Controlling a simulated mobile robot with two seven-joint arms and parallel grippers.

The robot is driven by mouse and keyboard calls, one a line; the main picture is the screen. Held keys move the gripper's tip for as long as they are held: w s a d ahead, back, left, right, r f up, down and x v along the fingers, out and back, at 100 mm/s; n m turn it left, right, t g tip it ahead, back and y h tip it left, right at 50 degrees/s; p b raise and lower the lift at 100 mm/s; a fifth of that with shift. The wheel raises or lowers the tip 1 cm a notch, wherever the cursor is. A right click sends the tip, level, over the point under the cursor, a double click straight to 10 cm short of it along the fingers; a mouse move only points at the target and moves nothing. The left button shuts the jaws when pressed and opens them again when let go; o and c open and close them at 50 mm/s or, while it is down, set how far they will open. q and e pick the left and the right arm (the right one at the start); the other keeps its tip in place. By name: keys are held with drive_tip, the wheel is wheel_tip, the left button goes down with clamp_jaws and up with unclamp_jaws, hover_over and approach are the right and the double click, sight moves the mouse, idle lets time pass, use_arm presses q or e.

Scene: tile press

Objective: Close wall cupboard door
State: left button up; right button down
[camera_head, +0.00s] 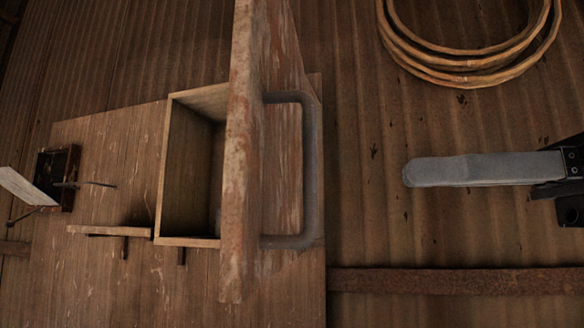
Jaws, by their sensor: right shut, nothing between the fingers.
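The wall cupboard (158,170) is a pale wooden box on a plank panel, and its dark inside shows. Its door (241,160), worn reddish wood, stands open and juts toward me, seen almost edge-on. It hides the right part of the box. A grey bar handle (310,170) is on the door's right-hand face. My right gripper (409,173) comes in from the right, with its long grey fingers shut together and empty. Its tip is to the right of the handle, with a clear gap in the picture. My left gripper is not in view.
A coiled rope (470,65) hangs at the top right. A rusty rail (455,281) runs below my right gripper. A small dark box with a pale flap (28,188) and a small shelf (108,231) are at left. Corrugated wall shows between handle and gripper.

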sight(249, 179)
drive_tip(key=a, duration=0.3)
drive_tip(key=w+a+p, duration=0.1)
drive_tip(key=a, duration=0.3)
drive_tip(key=a+p, duration=0.1)
drive_tip(key=a, duration=0.2)
drive_tip(key=shift+w+a, duration=0.4)
